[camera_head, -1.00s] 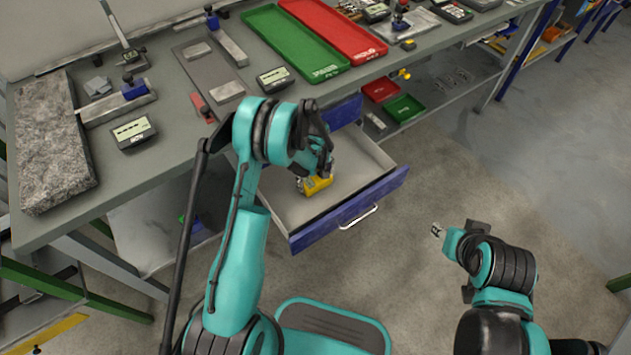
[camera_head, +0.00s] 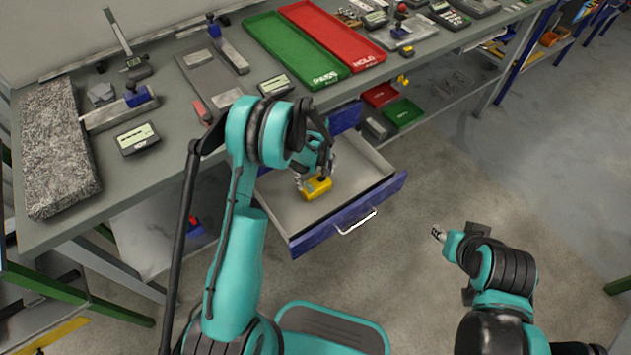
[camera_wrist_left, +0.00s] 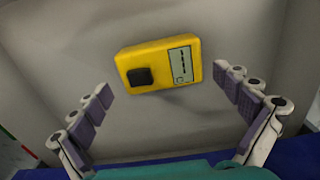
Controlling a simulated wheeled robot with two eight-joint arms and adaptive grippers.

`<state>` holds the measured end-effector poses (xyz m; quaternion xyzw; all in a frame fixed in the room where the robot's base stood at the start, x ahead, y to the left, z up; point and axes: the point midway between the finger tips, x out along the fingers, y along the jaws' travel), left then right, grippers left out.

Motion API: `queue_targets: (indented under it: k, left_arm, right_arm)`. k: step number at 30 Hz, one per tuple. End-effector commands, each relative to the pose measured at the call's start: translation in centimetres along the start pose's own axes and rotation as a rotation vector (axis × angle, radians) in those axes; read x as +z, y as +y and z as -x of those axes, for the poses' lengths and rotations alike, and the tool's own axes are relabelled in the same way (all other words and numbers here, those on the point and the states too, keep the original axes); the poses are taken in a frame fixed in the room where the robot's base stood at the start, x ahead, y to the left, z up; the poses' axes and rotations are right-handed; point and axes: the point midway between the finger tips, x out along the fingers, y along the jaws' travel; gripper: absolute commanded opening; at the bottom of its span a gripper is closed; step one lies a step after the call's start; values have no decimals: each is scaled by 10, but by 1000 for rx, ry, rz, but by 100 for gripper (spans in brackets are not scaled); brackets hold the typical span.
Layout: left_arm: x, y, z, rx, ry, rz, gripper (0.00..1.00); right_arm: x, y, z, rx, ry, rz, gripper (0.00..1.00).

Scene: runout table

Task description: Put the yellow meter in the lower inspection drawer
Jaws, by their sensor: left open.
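The yellow meter (camera_head: 317,188) lies in the open, blue-fronted drawer (camera_head: 281,208) under the table. In the left wrist view the meter (camera_wrist_left: 158,64) lies face up on the grey drawer floor (camera_wrist_left: 155,130), with a dark square knob and a grey display. My left gripper (camera_head: 314,178) is above the drawer, close to the meter. In the left wrist view its fingers (camera_wrist_left: 163,98) are spread wide, with clear gaps to the meter on both sides. My right gripper (camera_head: 437,233) is over the floor right of the drawer; its fingers are too small to read.
The table above holds a green tray (camera_head: 289,52), a red tray (camera_head: 330,36), a granite block (camera_head: 55,150) and several gauges. Small red (camera_head: 380,95) and green (camera_head: 404,113) bins stand on the shelf right of the drawer. The floor in front is clear.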

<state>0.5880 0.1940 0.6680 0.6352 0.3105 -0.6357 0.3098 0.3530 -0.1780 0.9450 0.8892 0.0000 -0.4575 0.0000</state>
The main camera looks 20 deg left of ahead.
Motion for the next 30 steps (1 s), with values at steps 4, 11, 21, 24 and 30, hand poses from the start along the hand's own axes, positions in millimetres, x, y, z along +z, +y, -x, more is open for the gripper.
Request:
queue_targets:
  k: [4, 11, 21, 24, 30]
  left_arm:
    - [0, 0, 39, 0, 0, 0, 100]
    - [0, 0, 71, 0, 0, 0, 100]
    - [16, -15, 154, 69, 64, -137, 100]
    - [30, -29, 196, 112, 115, -232, 100]
    - [64, -68, 262, 186, 228, -422, 100]
  right_arm:
    - [-10, 0, 14, 0, 0, 0, 39]
    - [-16, 0, 22, 0, 0, 0, 39]
    - [-17, 0, 23, 0, 0, 0, 39]
    - [-16, 0, 23, 0, 0, 0, 39]
    - [-16, 0, 23, 0, 0, 0, 39]
